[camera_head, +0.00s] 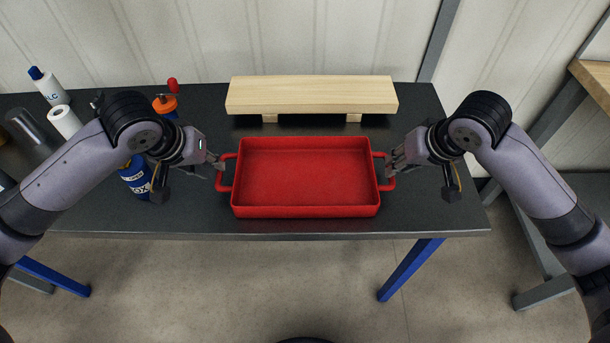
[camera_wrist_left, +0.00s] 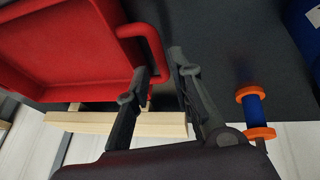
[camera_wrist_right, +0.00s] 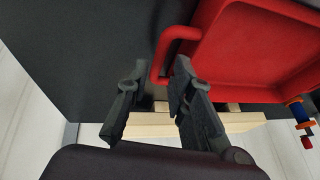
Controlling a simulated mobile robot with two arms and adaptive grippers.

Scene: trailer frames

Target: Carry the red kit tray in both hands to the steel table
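The red kit tray (camera_head: 306,212) sits level and empty on a dark-topped table (camera_head: 420,215), near its front edge. It has a looped handle on each short side. My left gripper (camera_head: 217,164) is at the left handle; in the left wrist view the fingers (camera_wrist_left: 160,68) are apart with the handle (camera_wrist_left: 150,38) between or just beyond them. My right gripper (camera_head: 391,162) is at the right handle; in the right wrist view its fingers (camera_wrist_right: 158,72) are apart, with the handle (camera_wrist_right: 165,52) between or just beyond them. I cannot identify a separate steel table.
A wooden plank stand (camera_head: 312,95) is close behind the tray. A blue can (camera_head: 135,180), an orange-and-red tool (camera_head: 166,102) and white bottles (camera_head: 48,86) stand at left. A wood-topped bench (camera_head: 596,80) is at far right. Floor (camera_head: 300,280) in front is clear.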

